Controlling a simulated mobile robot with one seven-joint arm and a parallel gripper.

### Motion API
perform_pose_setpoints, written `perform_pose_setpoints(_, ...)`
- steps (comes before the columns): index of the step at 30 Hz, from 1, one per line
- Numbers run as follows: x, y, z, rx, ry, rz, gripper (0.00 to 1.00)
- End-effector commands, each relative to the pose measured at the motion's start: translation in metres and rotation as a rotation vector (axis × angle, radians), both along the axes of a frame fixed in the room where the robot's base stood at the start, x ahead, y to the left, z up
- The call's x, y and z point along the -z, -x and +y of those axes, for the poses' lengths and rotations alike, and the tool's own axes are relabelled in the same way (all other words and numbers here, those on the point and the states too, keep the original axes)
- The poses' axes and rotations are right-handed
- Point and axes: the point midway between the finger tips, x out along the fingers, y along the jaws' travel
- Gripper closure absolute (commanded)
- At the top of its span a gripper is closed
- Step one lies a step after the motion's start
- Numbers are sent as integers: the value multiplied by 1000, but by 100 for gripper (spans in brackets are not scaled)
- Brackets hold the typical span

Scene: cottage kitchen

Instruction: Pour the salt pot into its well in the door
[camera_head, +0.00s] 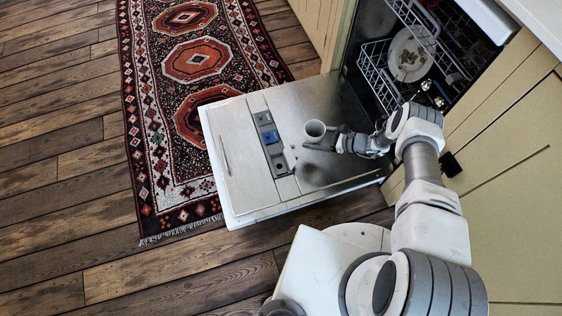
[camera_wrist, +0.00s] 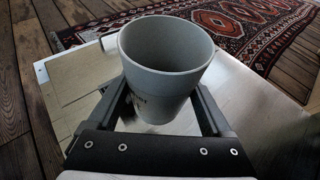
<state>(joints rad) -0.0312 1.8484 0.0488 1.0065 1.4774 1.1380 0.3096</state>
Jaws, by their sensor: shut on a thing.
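I cannot make out any salt inside. The dishwasher door (camera_head: 231,178) lies open and flat below the gripper. A dark strip of wells (camera_head: 279,163) with a blue part (camera_head: 270,137) runs along it, left of the pot. Which well is for salt is too small to tell. The pot appears held above the door.
The dishwasher rack (camera_head: 376,77) holds a plate (camera_head: 408,56) and other dishes at the upper right. Cream cabinet fronts (camera_head: 512,190) flank the opening. A patterned red rug (camera_head: 150,120) lies on the wooden floor beyond the door's edge.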

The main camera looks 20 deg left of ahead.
Motion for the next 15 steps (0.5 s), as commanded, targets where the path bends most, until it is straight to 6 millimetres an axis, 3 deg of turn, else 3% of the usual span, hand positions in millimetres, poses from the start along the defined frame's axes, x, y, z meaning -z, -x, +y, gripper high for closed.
perform_pose_setpoints(1, 17, 10, 3, -24, -1, 1, 77)
perform_pose_setpoints(6, 40, 30, 6, -73, 0, -1, 76)
perform_pose_setpoints(15, 45, 35, 7, -87, -1, -2, 76)
